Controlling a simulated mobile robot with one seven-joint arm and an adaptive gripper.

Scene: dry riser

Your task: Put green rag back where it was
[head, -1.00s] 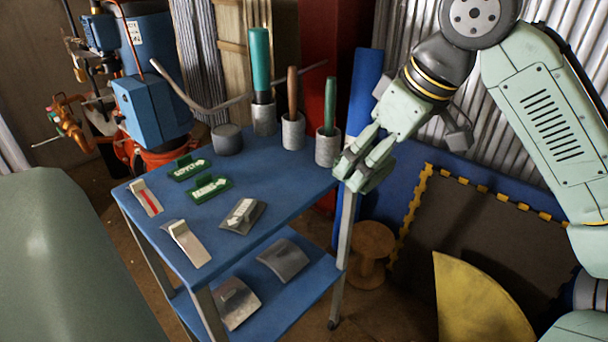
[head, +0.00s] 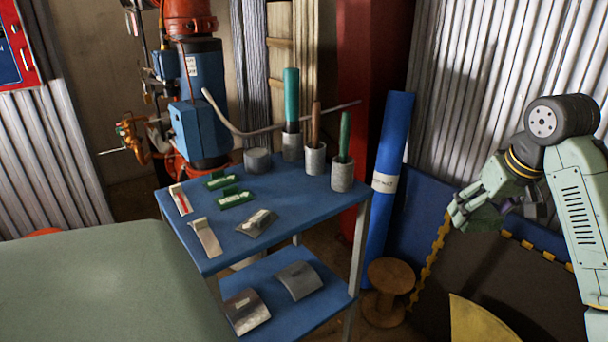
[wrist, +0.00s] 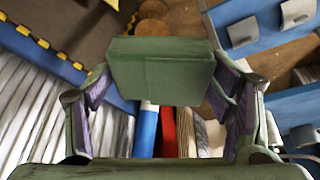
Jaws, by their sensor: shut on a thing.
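My gripper (head: 468,210) is at the right of the head view, in the air to the right of the blue cart. In the wrist view, a folded, block-like green rag (wrist: 162,75) sits between the two fingers, and the gripper is shut on it. In the head view the rag shows only as a small dull green patch (head: 486,218) by the fingers, close to their colour. The rag is apart from the cart.
The blue cart (head: 290,215) bears two green signs, metal and pale pieces, and grey cups with upright handles. A bent bar (head: 235,128) crosses its back. A blue roll (head: 388,160) and wooden spool (head: 391,275) stand right of it. A green-grey surface (head: 90,285) fills the lower left.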

